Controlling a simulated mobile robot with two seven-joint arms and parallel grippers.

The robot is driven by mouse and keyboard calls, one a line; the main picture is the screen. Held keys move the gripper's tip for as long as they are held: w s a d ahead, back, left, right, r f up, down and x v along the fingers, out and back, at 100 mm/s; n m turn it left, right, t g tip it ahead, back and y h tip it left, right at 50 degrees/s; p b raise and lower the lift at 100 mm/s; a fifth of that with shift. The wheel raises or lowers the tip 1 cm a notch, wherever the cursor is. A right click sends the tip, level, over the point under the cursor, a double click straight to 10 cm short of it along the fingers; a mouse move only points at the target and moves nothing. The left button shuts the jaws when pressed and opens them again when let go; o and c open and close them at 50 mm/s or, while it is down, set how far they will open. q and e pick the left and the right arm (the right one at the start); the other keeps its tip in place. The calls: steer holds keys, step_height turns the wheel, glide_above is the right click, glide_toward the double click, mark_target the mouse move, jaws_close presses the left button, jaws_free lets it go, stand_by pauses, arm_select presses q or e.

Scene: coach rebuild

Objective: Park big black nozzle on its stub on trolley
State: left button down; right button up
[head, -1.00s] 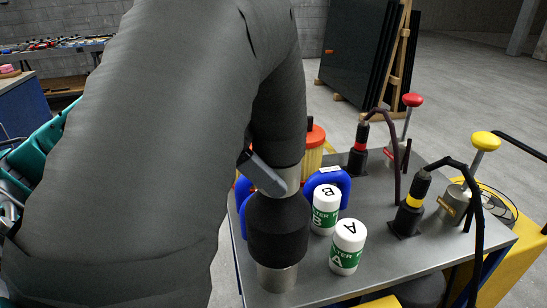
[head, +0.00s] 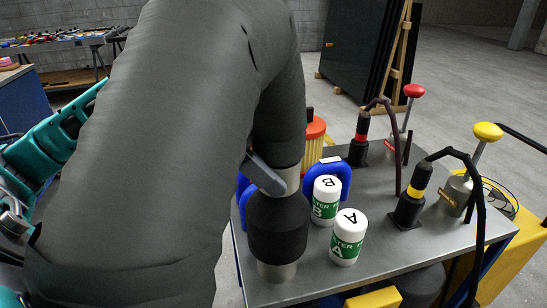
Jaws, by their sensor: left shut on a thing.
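Two slimmer black nozzles, one red-ringed (head: 360,140) and one yellow-ringed (head: 412,197), stand upright on the trolley with hoses. My right gripper is not in view.
A blue arched thing (head: 340,172) and an orange-topped yellow container (head: 315,140) are behind. Red (head: 413,91) and yellow (head: 487,131) knobs rise at the right.

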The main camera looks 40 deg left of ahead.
arm_select(q)
steer(key=shift+f, duration=0.1)
stand_by(0.5)
steer(key=shift+f+b, duration=0.9)
steer(key=shift+f, duration=0.4)
steer(key=shift+f, duration=0.1)
steer(key=shift+f+b, duration=0.8)
steer(key=shift+f, duration=0.6)
steer(key=shift+f+b, duration=0.5)
steer(key=shift+f, duration=0.65)
steer(key=shift+c, duration=2.4)
jaws_free()
steer(key=o, duration=0.4)
steer(key=shift+o, duration=0.4)
